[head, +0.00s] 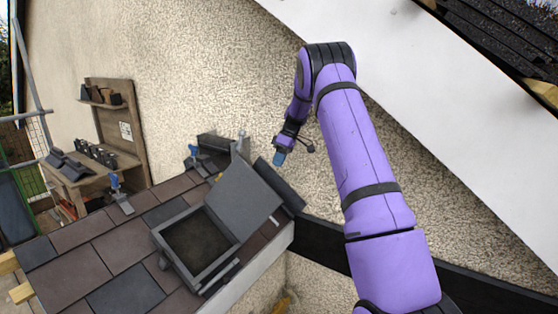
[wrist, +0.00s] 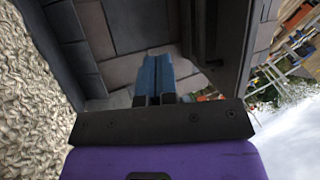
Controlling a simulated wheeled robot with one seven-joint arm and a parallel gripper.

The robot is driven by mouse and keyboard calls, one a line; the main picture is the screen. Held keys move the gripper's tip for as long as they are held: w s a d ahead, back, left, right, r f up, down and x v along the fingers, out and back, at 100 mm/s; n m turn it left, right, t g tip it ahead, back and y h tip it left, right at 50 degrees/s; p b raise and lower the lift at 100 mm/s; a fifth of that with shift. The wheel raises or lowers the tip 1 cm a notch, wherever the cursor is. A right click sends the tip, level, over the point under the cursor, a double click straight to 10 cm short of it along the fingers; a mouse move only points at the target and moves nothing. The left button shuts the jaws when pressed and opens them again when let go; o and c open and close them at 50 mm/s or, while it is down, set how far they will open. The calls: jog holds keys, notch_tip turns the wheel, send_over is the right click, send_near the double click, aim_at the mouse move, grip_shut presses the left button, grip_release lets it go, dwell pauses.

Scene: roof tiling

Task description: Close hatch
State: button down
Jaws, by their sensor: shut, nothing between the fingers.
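The hatch is a dark grey box frame (head: 166,242) set in the tiled roof, with its opening facing up. Its grey lid (head: 243,202) stands raised and tilted on the right side of the frame, so the hatch is open. My gripper (head: 281,156) has blue fingertips and is above and to the right of the lid, apart from it in the head view. In the wrist view the two blue fingers (wrist: 154,78) are together with nothing between them. A dark grey panel edge (wrist: 235,45), perhaps part of the hatch, shows at the right there.
Brown and grey tiles (head: 80,235) cover the roof around the hatch. A dark slab (head: 279,186) lies behind the lid, and blue-handled tools (head: 118,190) rest on the roof. The pebbled wall (head: 200,75) rises behind. A wooden bench (head: 90,172) stands at the left.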

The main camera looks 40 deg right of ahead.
jog(key=s+a+f, duration=0.1)
jog(key=a+f, duration=0.4)
jog(key=a, duration=0.1)
jog(key=shift+s+a+f, duration=0.25)
jog(key=shift+s+a, duration=0.05)
jog(key=shift+a, duration=0.1)
